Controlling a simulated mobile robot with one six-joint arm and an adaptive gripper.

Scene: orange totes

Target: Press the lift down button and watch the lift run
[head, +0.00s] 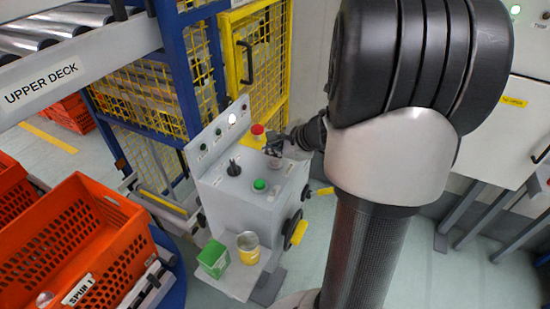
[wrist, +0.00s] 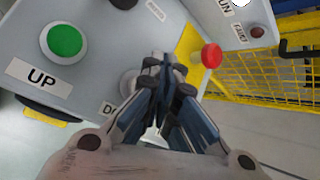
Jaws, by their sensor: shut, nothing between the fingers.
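A grey control box (head: 232,200) stands in front of a yellow mesh cage. A pale round button (wrist: 128,82) shows beside a partly covered label reading "DO" in the wrist view. My gripper (wrist: 163,64) is shut and empty, its fingertips over the panel just right of that button and partly covering it. I cannot tell whether the fingertips touch anything. In the head view my gripper (head: 276,149) is small at the far right of the box top. The green UP button (wrist: 64,40) is at left in the wrist view and also shows in the head view (head: 259,184).
A red mushroom button (wrist: 212,55) on a yellow plate is right of my fingertips. A white lamp (head: 232,118) is lit on the upright panel. An orange tote (head: 75,250) is at left.

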